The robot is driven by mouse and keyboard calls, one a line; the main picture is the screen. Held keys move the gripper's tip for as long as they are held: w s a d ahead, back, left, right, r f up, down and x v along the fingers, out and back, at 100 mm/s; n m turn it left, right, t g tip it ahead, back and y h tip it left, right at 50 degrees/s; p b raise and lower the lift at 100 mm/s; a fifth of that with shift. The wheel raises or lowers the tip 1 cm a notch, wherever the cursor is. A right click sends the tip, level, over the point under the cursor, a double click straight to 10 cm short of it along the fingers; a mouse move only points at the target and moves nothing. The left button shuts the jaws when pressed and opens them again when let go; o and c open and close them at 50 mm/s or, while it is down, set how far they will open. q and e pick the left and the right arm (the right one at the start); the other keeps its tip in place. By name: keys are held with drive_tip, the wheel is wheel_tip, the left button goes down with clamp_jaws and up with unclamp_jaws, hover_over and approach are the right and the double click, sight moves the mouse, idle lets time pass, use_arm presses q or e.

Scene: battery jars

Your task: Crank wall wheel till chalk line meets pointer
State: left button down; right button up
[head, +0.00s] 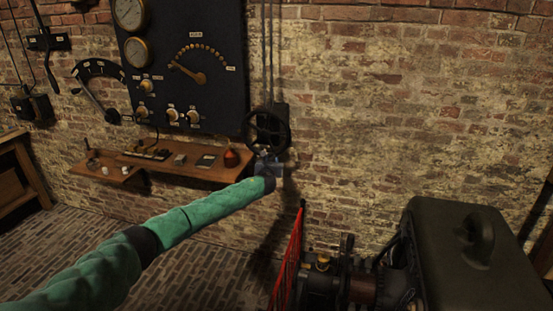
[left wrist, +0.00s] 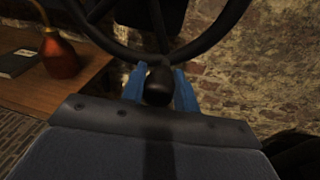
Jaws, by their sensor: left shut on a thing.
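The black wall wheel (head: 268,131) is mounted on the brick wall just right of the dark panel. Its rim and spokes fill the top of the left wrist view (left wrist: 165,45). My left gripper (head: 268,160) is at the bottom of the wheel. In the left wrist view its blue fingers (left wrist: 159,88) are shut on the wheel's dark round crank knob (left wrist: 159,84), one on each side. I cannot make out a chalk line or the pointer that goes with it. My right gripper is not in view.
A wooden shelf (head: 190,168) with small items and a red-brown bottle (head: 231,158) is left of the wheel. A dark gauge panel (head: 190,60) hangs above. A red barrier (head: 287,262) and machinery (head: 350,285) with a dark housing (head: 462,255) stand at lower right.

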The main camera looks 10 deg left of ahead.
use_arm(q)
drive_tip(key=shift+a+f+m, duration=0.4)
drive_tip(key=shift+a, duration=0.05)
drive_tip(key=shift+a+f+m, duration=0.1)
drive_tip(key=shift+a+m, duration=0.2)
drive_tip(key=shift+a+f+m+t, duration=0.15)
drive_tip(key=shift+a+m+t, duration=0.15)
drive_tip(key=shift+a+m, duration=0.8)
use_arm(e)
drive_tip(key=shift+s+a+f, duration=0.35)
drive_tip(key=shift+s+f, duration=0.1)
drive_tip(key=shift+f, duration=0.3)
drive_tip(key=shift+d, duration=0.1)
